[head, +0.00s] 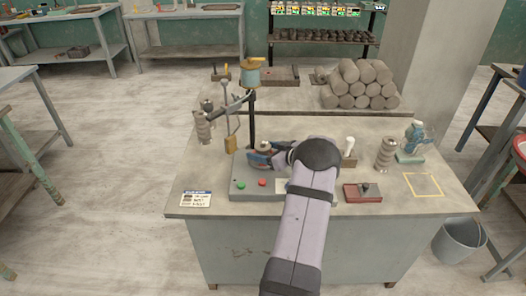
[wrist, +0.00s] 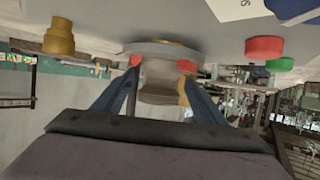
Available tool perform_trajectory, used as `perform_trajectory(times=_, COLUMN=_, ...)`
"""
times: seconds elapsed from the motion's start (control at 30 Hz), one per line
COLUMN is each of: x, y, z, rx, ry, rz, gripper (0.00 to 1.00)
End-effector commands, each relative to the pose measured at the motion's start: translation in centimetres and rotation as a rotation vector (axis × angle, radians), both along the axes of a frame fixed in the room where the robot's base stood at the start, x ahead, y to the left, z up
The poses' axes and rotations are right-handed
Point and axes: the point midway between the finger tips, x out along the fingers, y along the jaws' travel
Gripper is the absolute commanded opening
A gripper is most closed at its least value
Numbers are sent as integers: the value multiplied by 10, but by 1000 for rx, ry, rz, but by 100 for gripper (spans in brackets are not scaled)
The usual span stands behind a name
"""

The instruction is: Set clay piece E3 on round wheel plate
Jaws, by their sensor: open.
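My gripper (head: 262,158) is low over the grey wheel base at the middle of the bench, mostly hidden by my arm in the head view. In the wrist view, which looks upside down, its two blue fingers (wrist: 160,68) are open, one on each side of a tan clay piece (wrist: 163,82). I cannot tell whether either finger touches it. The clay piece stands against the round grey wheel plate (wrist: 135,49), apparently resting on it. The clay's top also shows in the head view (head: 264,147). No E3 mark is legible.
The wheel base has a green button (head: 241,187) and a red button (head: 262,183). Ringed clay stacks stand left (head: 203,131) and right (head: 386,154).

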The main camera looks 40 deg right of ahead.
Motion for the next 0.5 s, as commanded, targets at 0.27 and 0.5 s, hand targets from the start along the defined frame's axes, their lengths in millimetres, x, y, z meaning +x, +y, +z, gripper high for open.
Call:
perform_trajectory(times=0.27, x=-24, y=-2, z=12, rx=-2, ry=0, rz=-3, gripper=65)
perform_trajectory(times=0.5, x=-65, y=-2, z=29, rx=-3, ry=-1, rz=-4, gripper=65)
